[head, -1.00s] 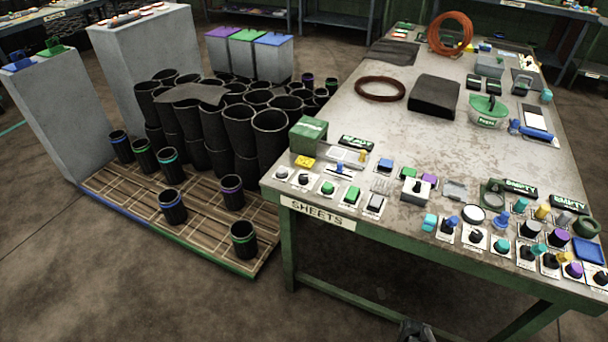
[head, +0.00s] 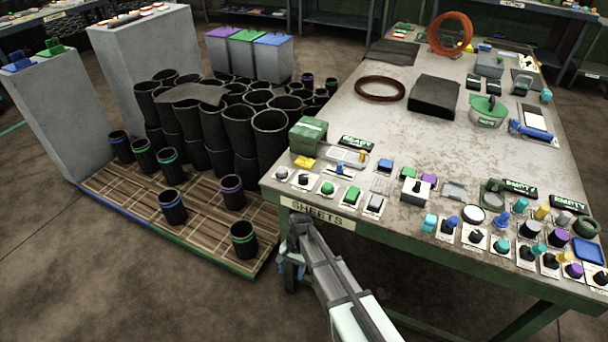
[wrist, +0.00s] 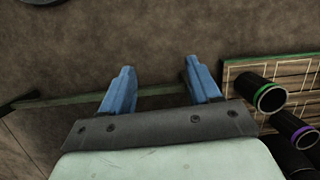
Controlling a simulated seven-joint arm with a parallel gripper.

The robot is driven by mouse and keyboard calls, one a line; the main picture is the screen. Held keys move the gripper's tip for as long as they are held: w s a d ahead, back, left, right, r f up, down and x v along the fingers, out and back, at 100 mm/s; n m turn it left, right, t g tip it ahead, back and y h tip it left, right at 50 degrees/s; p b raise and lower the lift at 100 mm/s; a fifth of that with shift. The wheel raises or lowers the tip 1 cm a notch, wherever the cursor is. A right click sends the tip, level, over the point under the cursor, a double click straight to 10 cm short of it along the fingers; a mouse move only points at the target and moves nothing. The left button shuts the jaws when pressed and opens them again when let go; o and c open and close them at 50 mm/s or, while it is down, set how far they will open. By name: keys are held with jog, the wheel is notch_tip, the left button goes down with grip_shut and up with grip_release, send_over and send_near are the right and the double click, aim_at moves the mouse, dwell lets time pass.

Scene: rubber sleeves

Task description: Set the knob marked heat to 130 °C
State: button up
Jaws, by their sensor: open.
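Several knobs and switches on small plates line the front edge of the workbench (head: 400,130). They include a grey knob (head: 281,173) and a black knob (head: 304,179) at the left, and a black knob (head: 476,236) among several at the right. Their markings are too small to read, so I cannot tell which is the heat knob or its setting. My gripper (head: 291,266) is in front of the bench's left front corner, below the top. In the wrist view its blue fingers (wrist: 160,84) are apart with nothing between them, over floor.
A pallet (head: 110,190) with black rubber sleeves (head: 205,125) stands left of the bench; some banded sleeves also show in the wrist view (wrist: 262,92). A green box (head: 307,135) stands at the bench's left corner. A SHEETS sign (head: 318,216) is on the front edge. Floor at the front left is clear.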

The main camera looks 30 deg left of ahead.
jog(key=s+a+r, duration=0.1)
jog(key=a+r, duration=0.3)
jog(key=a, duration=0.3)
jog(key=s+a+r, duration=0.2)
jog(key=a+r, duration=0.2)
jog(key=a, duration=0.4)
notch_tip(320, 180, up, 34)
jog(key=m+t, duration=0.3)
jog(key=m, duration=0.7)
send_over(304, 176)
notch_tip(304, 176, down, 14)
jog(key=shift+s+r, duration=0.1)
jog(key=shift+r, duration=0.1)
jog(key=shift+c, duration=0.2)
jog(key=c, duration=1)
